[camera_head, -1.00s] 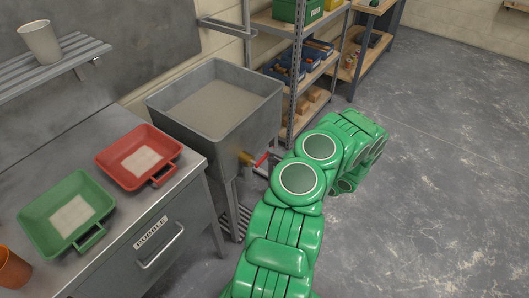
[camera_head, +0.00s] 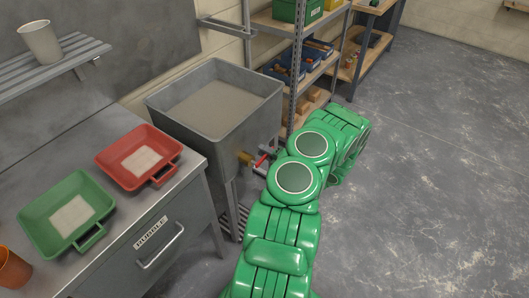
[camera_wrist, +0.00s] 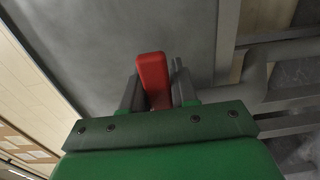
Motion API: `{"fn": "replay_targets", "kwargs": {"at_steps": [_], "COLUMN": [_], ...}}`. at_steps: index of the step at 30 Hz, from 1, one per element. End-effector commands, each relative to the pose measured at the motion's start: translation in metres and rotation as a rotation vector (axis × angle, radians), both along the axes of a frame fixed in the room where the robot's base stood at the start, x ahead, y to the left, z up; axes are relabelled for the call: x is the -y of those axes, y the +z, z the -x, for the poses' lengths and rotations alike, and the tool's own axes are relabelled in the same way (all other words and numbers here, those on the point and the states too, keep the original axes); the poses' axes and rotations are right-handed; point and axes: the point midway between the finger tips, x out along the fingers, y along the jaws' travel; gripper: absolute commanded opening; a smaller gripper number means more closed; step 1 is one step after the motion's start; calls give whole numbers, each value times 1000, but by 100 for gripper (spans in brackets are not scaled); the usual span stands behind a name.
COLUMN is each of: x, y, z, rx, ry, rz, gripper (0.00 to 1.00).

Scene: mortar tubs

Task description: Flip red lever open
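The red lever (camera_head: 262,160) sits on a brass valve (camera_head: 246,158) low on the front of the grey metal tub (camera_head: 225,119). In the wrist view the red lever (camera_wrist: 152,72) stands between the two dark fingers of my gripper (camera_wrist: 158,94), its end reaching past the fingertips. The fingers are close on both sides; whether they touch it I cannot tell. In the head view my gripper (camera_head: 264,169) is at the lever, mostly hidden behind my green arm.
A workbench (camera_head: 184,192) at the left carries a red tray (camera_head: 172,152), a green tray (camera_head: 98,190) and an orange cup (camera_head: 12,268). A metal shelf rack (camera_head: 296,72) stands behind the tub. The floor (camera_head: 430,170) at the right is clear.

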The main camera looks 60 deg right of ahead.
Motion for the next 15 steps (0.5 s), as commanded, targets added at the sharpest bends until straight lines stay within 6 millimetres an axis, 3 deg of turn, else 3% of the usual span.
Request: {"fn": "replay_targets", "kwargs": {"at_steps": [3,15], "x": [0,0], "y": [0,1], "z": [0,0], "rx": [0,0], "ry": [0,0], "rz": [0,17], "gripper": [0,0]}}
